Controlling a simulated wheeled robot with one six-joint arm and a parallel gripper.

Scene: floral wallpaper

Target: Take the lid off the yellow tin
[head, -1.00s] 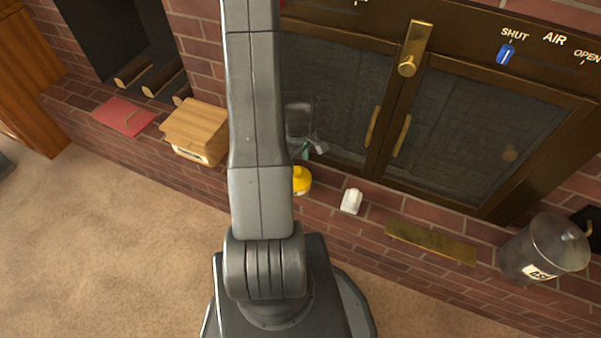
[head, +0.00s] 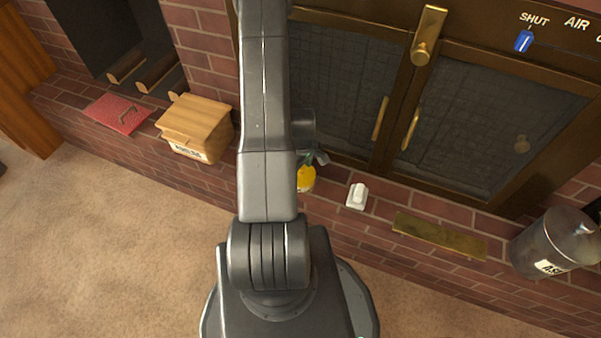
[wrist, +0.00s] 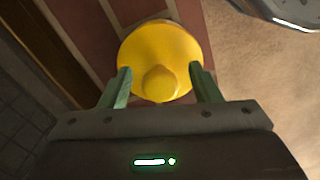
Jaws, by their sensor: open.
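The yellow tin (head: 306,180) stands on the brick hearth, partly hidden behind my arm in the head view. In the wrist view its round yellow lid (wrist: 160,50) with a rounded knob (wrist: 160,82) fills the space ahead of my gripper (wrist: 161,82). The two green fingers are apart, one on each side of the knob, over or beside the lid's near edge. I cannot tell whether they touch it. The tin's body is hidden below the lid in the wrist view.
On the hearth are a white object (head: 357,195), a brass plate (head: 438,236) and a grey canister (head: 556,243) to the right. A wooden box (head: 194,127) and a red item (head: 118,112) lie left. Glass stove doors (head: 345,90) stand close behind the tin.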

